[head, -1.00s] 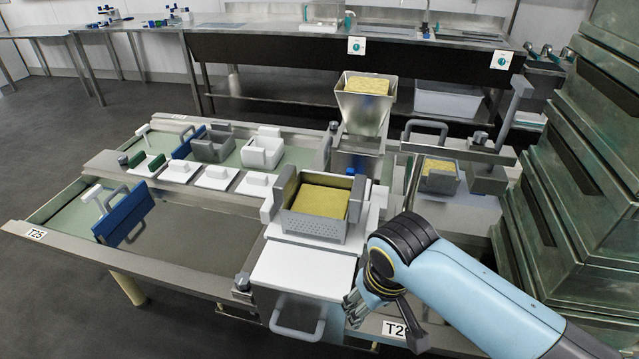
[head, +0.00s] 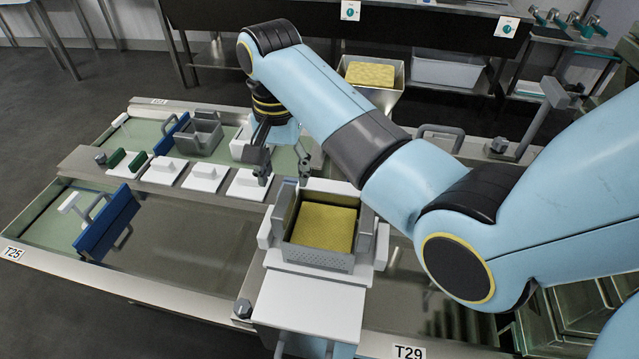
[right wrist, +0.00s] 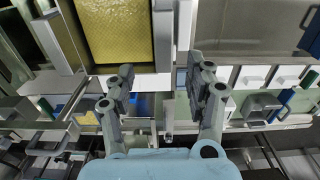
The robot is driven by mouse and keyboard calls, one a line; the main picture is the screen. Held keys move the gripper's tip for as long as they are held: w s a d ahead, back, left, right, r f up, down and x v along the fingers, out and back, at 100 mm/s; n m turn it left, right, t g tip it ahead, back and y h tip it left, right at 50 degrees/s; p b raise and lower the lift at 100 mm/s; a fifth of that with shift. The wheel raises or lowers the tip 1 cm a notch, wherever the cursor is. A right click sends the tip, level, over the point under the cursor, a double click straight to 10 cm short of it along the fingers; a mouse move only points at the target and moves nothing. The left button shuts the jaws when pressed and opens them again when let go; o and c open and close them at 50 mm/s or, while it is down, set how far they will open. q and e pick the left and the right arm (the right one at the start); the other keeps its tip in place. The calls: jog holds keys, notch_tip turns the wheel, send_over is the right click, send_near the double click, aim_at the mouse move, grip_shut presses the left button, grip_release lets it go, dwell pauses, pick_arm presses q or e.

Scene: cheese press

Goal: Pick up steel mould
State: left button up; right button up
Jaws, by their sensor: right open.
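A grey perforated steel mould (head: 316,257) filled with yellow curd (head: 325,226) stands on the white stand at the centre in the head view. Its curd also shows at the top of the right wrist view (right wrist: 112,32). A second, empty-looking grey mould (head: 203,136) stands at the back left beside a partly hidden white mould (head: 240,146). My right gripper (head: 283,168) points down, open and empty, just behind and left of the filled mould, near the white lids. Its two spread fingers show in the right wrist view (right wrist: 165,90). My left gripper is not in view.
White lids (head: 205,177) stand in a row on the steel ledge. A hopper with curd (head: 370,75) stands behind my right arm. The steel tray floor (head: 195,240) at front left is clear.

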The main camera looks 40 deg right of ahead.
aim_at(284, 201)
notch_tip(284, 201, down, 3)
jog(key=shift+s+r, duration=0.1)
jog(key=shift+s+a+f, duration=0.15)
jog(key=shift+s+f, duration=0.05)
jog(key=shift+f, duration=0.65)
jog(key=shift+w+f, duration=0.15)
jog(key=shift+f, duration=0.15)
jog(key=f, duration=0.5)
jog(key=shift+w+a, duration=0.1)
jog(key=shift+a, duration=0.1)
jog(key=c, duration=0.4)
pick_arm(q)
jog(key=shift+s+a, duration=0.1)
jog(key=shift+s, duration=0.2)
pick_arm(e)
grip_shut()
